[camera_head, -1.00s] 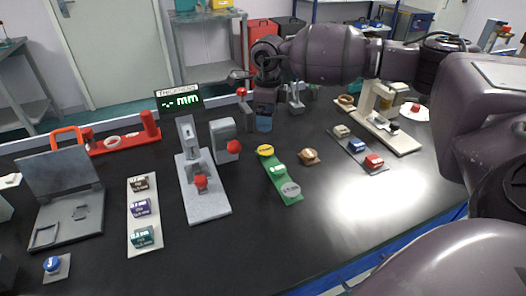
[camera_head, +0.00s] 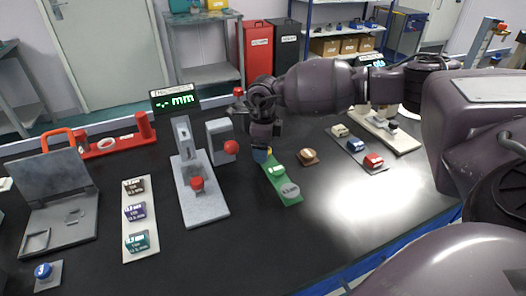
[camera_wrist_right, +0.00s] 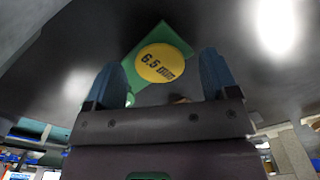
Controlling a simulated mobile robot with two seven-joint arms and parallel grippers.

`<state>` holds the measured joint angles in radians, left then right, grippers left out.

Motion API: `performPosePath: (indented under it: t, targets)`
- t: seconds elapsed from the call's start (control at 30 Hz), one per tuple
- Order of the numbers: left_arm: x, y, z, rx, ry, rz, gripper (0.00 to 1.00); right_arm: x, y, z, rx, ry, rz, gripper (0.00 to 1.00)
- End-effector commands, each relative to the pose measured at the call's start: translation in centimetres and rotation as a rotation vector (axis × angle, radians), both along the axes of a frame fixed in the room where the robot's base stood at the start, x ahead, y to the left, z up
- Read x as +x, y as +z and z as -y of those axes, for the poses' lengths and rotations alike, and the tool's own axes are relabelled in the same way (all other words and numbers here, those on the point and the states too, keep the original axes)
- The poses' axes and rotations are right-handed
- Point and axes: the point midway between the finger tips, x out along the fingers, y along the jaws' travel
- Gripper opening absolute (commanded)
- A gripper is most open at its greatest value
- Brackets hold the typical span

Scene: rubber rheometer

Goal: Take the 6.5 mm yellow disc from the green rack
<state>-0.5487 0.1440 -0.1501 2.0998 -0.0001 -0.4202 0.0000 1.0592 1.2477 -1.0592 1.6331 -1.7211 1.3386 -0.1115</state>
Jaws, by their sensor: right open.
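The green rack (camera_head: 284,188) lies on the black table, right of the grey thickness gauge. It holds a white disc (camera_head: 275,170) in the middle and a grey disc (camera_head: 289,190) at its near end. The yellow disc (camera_wrist_right: 160,63), marked 6.5, sits at the rack's far end; in the head view my right gripper mostly covers it. My right gripper (camera_head: 262,150) is over that far end. In the right wrist view its two blue fingers (camera_wrist_right: 167,75) are apart, one on each side of the yellow disc, with nothing held. My left gripper is not in view.
The thickness gauge (camera_head: 200,205) with a red knob stands close on the left. A small brown and tan piece (camera_head: 308,157) lies right of the rack. A grey rack (camera_head: 358,152) with coloured blocks is further right.

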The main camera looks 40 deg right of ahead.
Motion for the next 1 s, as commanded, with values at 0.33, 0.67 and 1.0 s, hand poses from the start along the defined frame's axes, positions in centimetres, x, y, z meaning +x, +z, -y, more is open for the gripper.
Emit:
performPosePath:
  t: [0.33,0.67,1.0]
  targets:
    - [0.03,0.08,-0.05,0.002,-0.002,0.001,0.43,0.02,0.04,-0.01,0.000,0.000,0.001,0.80]
    - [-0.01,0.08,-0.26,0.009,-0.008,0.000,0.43,0.04,-0.32,-0.02,0.000,0.000,0.001,0.80]
    - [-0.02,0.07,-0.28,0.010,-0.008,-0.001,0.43,0.03,-0.35,-0.01,0.000,0.000,0.001,0.71]
